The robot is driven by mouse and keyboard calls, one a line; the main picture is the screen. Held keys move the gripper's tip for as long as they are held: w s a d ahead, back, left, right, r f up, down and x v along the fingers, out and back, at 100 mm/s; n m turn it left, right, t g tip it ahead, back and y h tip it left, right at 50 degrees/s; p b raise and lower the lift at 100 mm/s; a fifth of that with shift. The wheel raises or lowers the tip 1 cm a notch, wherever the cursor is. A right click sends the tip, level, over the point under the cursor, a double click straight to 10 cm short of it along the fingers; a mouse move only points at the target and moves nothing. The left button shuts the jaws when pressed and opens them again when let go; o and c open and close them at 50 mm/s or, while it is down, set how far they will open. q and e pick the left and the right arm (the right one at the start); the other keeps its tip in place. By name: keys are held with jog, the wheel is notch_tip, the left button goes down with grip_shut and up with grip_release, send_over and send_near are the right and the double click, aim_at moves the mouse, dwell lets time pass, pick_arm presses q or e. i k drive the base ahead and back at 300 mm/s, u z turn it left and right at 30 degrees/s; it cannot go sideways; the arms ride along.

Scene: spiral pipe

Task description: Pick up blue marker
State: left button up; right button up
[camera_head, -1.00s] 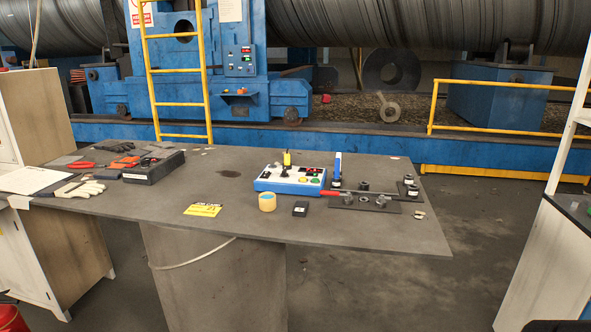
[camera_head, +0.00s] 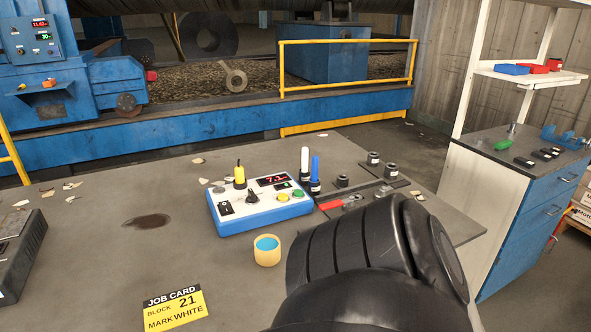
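The blue marker (camera_head: 315,168) stands upright in a small dark holder at the right end of the blue-and-white control box (camera_head: 262,208). A white marker (camera_head: 305,158) stands upright close on its left. Neither gripper's fingertips are in view.
A yellow cup with blue inside (camera_head: 267,250) and a job card reading "MARK WHITE" (camera_head: 174,308) lie in front of the box. A dark plate with fittings (camera_head: 345,205) is on the right. The table's left middle is mostly clear (camera_head: 100,245).

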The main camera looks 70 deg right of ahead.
aim_at(315, 159)
jog(key=z, duration=2.25)
